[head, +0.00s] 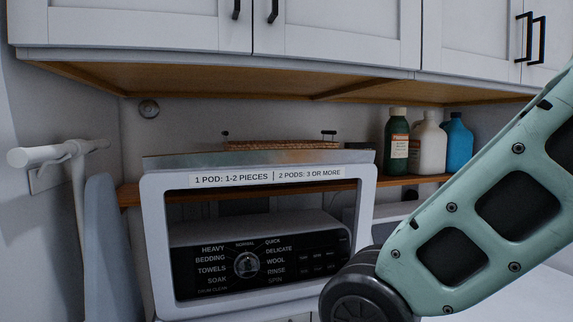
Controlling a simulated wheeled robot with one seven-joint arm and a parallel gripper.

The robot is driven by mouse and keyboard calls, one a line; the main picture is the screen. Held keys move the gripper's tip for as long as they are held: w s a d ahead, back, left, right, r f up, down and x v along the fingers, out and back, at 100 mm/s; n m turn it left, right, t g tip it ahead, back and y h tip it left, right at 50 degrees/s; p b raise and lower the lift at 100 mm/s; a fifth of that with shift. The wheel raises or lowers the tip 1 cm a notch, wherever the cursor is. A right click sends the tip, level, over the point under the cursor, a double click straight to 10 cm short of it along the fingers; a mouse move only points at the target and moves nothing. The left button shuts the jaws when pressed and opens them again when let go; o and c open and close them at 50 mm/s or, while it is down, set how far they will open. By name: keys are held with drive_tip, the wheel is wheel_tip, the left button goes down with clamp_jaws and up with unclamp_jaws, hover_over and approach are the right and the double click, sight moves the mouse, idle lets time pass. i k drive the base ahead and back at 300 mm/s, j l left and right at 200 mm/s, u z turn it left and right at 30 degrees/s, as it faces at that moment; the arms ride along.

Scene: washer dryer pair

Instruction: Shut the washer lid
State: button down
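The washer lid (158,240) stands raised, close to upright, in the middle of the head view. It is a white frame around a large window, with a pod-count label along its top edge. Through the window I see the washer's black control panel (210,262) with a round dial. The lid's lower edge and the washer's opening are mostly out of view or hidden. My arm crosses the right side, and its dark joint overlaps the lid's lower right corner in the picture; I cannot tell if they touch. My gripper is not in view.
White cabinets (340,32) hang above the lid. A wooden shelf (130,195) behind it holds a woven basket (285,145) and green (397,140), white (428,148) and blue (459,135) bottles. An ironing board (103,245) hangs at left. A white surface shows at lower right.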

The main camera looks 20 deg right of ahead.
sight(224, 230)
drive_tip(key=l, duration=2.5)
